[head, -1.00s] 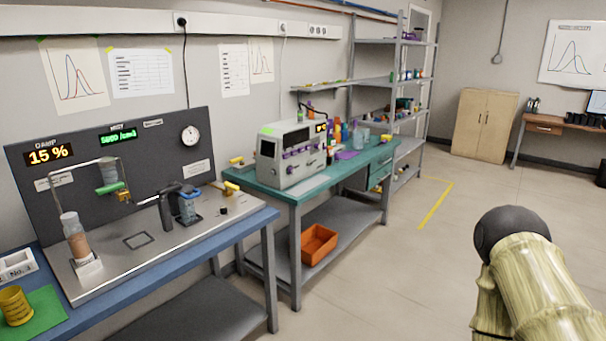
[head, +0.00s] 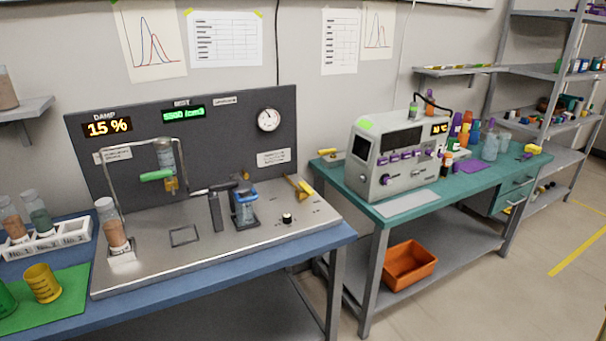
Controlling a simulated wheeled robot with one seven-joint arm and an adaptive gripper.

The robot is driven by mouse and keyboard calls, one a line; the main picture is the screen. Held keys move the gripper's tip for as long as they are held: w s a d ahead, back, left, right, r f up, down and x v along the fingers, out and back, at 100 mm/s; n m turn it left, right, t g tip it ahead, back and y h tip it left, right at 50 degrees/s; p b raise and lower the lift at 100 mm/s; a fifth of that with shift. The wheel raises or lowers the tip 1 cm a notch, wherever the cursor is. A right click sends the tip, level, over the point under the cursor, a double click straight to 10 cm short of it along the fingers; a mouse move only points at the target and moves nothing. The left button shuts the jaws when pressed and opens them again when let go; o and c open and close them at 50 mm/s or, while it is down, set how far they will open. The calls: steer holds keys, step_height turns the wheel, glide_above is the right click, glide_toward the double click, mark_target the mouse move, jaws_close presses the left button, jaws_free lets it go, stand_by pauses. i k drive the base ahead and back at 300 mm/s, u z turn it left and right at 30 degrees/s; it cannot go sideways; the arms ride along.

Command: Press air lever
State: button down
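The steel-topped rig (head: 150,265) stands on the blue bench with a dark upright panel (head: 230,150) behind it. A yellow-handled lever (head: 302,187) sits at the right rear of the steel top, tilted. A black-handled lever (head: 213,190) stands beside a small clear cup with a blue rim (head: 244,207). A green-handled part (head: 157,175) hangs under a clear vessel on a bent tube frame. No label that I can read marks the air lever. My gripper is not in view.
A grey instrument (head: 392,160) stands on the teal table (head: 415,213) to the right, with another yellow handle (head: 328,152) at that table's left end. An orange bin (head: 409,265) is on its lower shelf. Jars and a yellow cup (head: 42,284) are at the left. Floor is clear at right.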

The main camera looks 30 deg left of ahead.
mark_target(303, 187)
steer(key=u, duration=0.7)
steer(key=i, duration=0.85)
steer(key=u, duration=0.9)
